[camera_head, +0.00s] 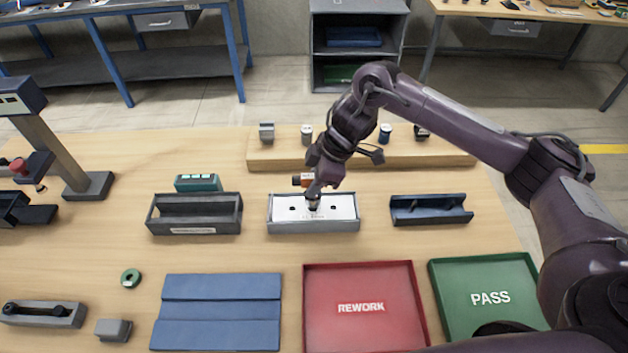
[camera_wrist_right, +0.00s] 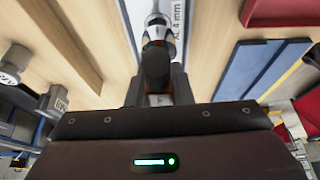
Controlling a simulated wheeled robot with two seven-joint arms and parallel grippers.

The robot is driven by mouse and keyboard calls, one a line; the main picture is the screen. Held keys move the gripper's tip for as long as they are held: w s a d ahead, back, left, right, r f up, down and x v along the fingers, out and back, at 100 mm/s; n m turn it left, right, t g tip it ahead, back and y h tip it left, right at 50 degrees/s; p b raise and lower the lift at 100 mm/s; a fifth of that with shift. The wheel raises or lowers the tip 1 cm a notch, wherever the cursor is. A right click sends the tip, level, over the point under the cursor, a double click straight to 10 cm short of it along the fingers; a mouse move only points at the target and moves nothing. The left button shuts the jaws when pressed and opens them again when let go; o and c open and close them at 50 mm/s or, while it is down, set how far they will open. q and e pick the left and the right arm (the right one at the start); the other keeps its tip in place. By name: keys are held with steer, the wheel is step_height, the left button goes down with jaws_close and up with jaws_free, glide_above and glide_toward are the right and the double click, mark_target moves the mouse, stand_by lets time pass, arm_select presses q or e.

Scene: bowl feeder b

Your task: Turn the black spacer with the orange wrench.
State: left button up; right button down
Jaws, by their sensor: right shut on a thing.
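My right gripper (camera_head: 315,192) points down over the grey fixture (camera_head: 313,226) with a white plate in the middle of the table. It is shut on a tool, apparently the orange wrench (camera_head: 298,181), whose orange part shows just left of the fingers. In the right wrist view the gripper (camera_wrist_right: 153,95) holds a dark shaft with a silver and black round end over the white plate. A small dark and silver piece shows at the plate's middle under the fingers; I cannot tell whether it is the black spacer or the tool's end. My left gripper is not in view.
A dark grey channel block (camera_head: 194,226) stands left of the fixture and a blue one (camera_head: 431,217) right. Behind is a wooden rack (camera_head: 450,157) with several small cylinders. In front are a blue mat (camera_head: 217,312), a red REWORK tray (camera_head: 340,268) and a green PASS tray (camera_head: 485,262).

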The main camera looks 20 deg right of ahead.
steer(key=shift+f+b, duration=0.4)
steer(key=shift+f, duration=0.5)
stand_by(0.3)
steer(key=shift+r+m+p, duration=0.15)
steer(key=shift+m+p, duration=0.45)
steer(key=shift+p, duration=0.3)
steer(key=shift+m+t+p, duration=0.4)
steer(key=shift+m+p, duration=0.2)
steer(key=shift+n, duration=0.7)
